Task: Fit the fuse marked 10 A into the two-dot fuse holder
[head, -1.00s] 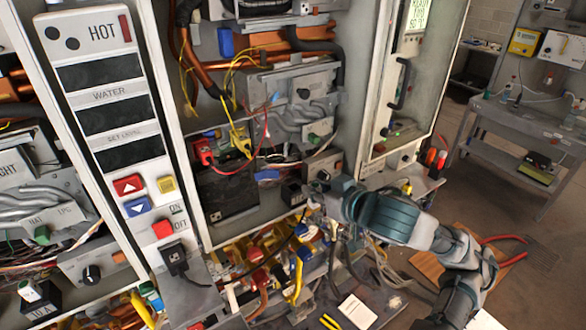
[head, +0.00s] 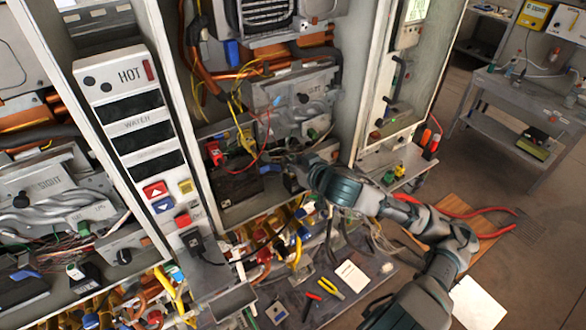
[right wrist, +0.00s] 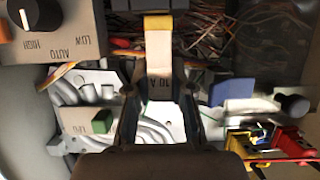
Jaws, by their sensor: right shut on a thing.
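My right gripper (head: 298,168) reaches into the lower right of the open middle heater cabinet. In the right wrist view it (right wrist: 160,112) is shut on a pale fuse (right wrist: 160,55) with a yellow end. The dark mark on the fuse seems to read 10 A, upside down. The yellow end points up in that view, close to a row of dark blocks (right wrist: 185,18); I cannot tell whether they touch. No two-dot mark is readable, so I cannot pick out the two-dot holder. My left gripper is out of view.
Red and yellow clips (head: 214,153) with thin wires are left of my right gripper. A grey knob panel (right wrist: 60,30) is close by in the wrist view. Below lies a cluttered shelf with yellow-handled pliers (head: 331,289) and a white card (head: 352,275).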

